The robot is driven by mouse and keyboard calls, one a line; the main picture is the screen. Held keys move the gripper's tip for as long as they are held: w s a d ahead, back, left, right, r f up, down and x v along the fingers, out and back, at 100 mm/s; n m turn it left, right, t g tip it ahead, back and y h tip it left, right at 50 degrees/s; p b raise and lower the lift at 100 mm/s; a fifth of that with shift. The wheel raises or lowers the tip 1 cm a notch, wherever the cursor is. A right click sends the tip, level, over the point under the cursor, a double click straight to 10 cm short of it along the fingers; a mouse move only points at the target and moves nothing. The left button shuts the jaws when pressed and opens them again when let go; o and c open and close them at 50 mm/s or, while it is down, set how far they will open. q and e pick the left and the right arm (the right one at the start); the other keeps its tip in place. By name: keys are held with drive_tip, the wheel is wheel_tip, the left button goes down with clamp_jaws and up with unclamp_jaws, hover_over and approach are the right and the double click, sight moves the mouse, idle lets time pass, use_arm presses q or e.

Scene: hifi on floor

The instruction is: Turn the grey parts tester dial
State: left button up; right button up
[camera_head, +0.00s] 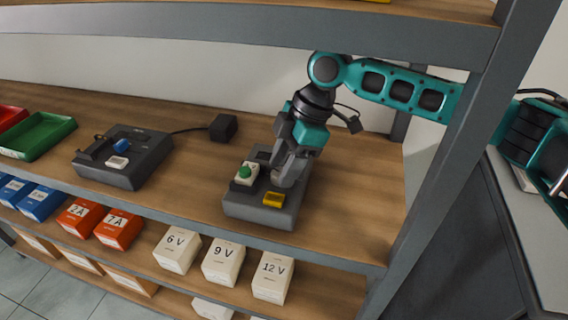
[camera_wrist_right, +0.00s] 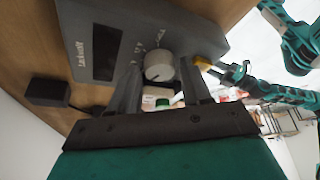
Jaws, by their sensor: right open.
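The grey parts tester (camera_head: 262,208) stands on the wooden shelf at the right. It has a green button (camera_head: 245,172) on a white block and a yellow part (camera_head: 273,200). My right gripper (camera_head: 282,180) points down over it and hides the dial in the head view. In the right wrist view the light grey round dial (camera_wrist_right: 158,65) shows on the panel beside a dark display (camera_wrist_right: 107,52). The open fingers of my right gripper (camera_wrist_right: 160,80) lie either side of the dial; contact cannot be told. A teal arm of mine shows at the right there; its gripper state is unclear.
A second dark device (camera_head: 125,160) with a blue knob stands to the left, near a small black box (camera_head: 223,127) on a cable. A green tray (camera_head: 38,136) is further left. Labelled boxes (camera_head: 222,262) fill the lower shelf. A shelf post (camera_head: 440,190) rises at right.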

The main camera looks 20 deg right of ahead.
drive_tip(key=shift+f, duration=0.2)
drive_tip(key=c, duration=0.8)
drive_tip(key=shift+o, duration=0.2)
drive_tip(key=shift+m, duration=0.3)
drive_tip(key=m+t, duration=0.1)
drive_tip(key=m, duration=0.2)
drive_tip(key=shift+s+a, duration=0.1)
drive_tip(key=shift+s, duration=0.05)
drive_tip(key=m+t+h, duration=0.1)
drive_tip(key=m+t, duration=0.1)
drive_tip(key=m, duration=0.3)
